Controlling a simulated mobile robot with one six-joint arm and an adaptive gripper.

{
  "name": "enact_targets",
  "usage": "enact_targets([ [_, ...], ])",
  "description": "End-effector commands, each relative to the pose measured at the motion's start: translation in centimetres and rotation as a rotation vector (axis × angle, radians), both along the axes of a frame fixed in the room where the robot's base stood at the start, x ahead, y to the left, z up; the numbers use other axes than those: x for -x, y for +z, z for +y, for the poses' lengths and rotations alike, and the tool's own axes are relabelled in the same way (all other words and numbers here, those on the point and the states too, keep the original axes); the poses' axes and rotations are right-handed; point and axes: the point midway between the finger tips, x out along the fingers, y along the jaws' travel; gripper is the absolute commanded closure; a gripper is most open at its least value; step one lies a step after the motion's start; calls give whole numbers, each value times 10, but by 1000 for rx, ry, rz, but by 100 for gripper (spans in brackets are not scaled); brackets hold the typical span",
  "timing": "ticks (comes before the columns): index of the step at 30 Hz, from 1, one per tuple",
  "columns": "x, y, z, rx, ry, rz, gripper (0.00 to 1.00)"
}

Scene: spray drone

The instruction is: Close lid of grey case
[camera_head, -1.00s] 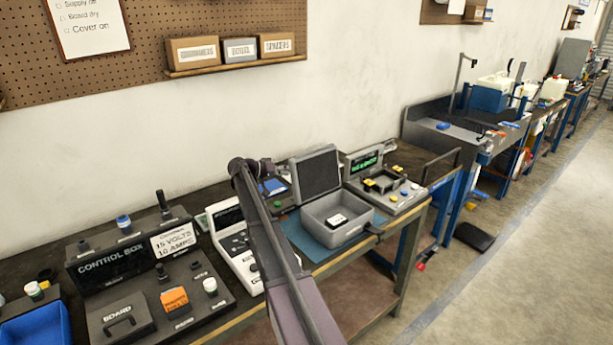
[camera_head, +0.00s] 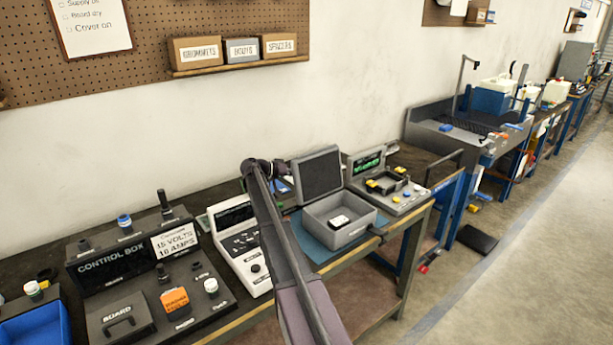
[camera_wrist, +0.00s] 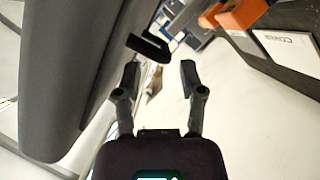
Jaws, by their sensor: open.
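The grey case (camera_head: 352,234) stands on a blue mat on the bench in the head view, with a small white-and-black item inside. Its lid (camera_head: 318,174) stands open, nearly upright, at the back edge, with its dark inner side showing. My arm reaches up to just left of the lid. My gripper is hard to make out in the head view. In the wrist view my gripper (camera_wrist: 160,71) is open, its two fingers apart. A black piece (camera_wrist: 149,46) shows just beyond the fingertips. A large dark grey surface fills the left; I cannot tell whether it is the lid.
A white meter (camera_head: 243,250) and the control box (camera_head: 125,262) stand left of the case. A grey device with a green display (camera_head: 370,160) stands close on its right. The wall rises behind the bench, with a shelf of boxes (camera_head: 240,50) above. The floor at right is mostly clear.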

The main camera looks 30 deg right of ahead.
Motion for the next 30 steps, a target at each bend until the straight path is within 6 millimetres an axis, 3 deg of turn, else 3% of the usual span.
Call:
enact_targets([
  [9,6,-11,-32,0,0,0,49],
  [23,8,-12,-39,0,1,0,49],
  [28,8,-12,-38,1,2,1,100],
  [30,8,-12,-38,0,3,0,100],
])
